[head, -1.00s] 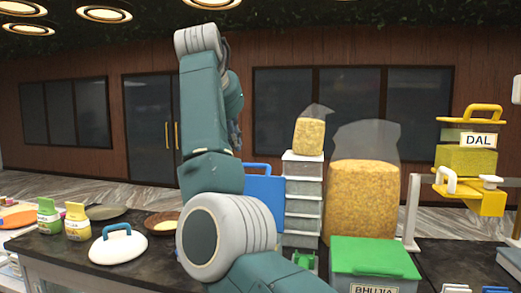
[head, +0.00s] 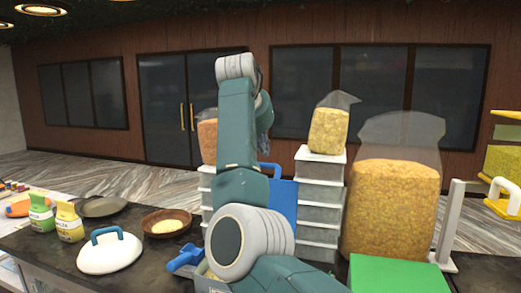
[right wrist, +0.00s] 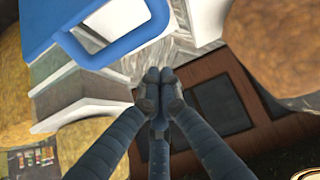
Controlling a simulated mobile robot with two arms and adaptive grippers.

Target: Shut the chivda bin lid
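A blue panel (head: 284,197) with a loop at its top stands upright behind my right arm, like a raised bin lid. A strip of a bin (head: 205,284) shows under the arm; its label is not readable, so I cannot tell if it is the chivda bin. My right gripper (head: 265,120) is partly hidden behind its arm, raised near the panel. In the right wrist view its dark fingers (right wrist: 156,82) meet at the tips with nothing between them. A blue part with a loop handle (right wrist: 125,40) lies just beyond them. My left gripper is out of view.
A blue scoop (head: 185,257) lies by the bin. A white lid with blue handle (head: 110,252), a wooden bowl (head: 167,222) and pouches (head: 68,223) stand left. Stacked tubs (head: 319,205), a large snack bag (head: 390,210) and a green lid (head: 392,275) stand right.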

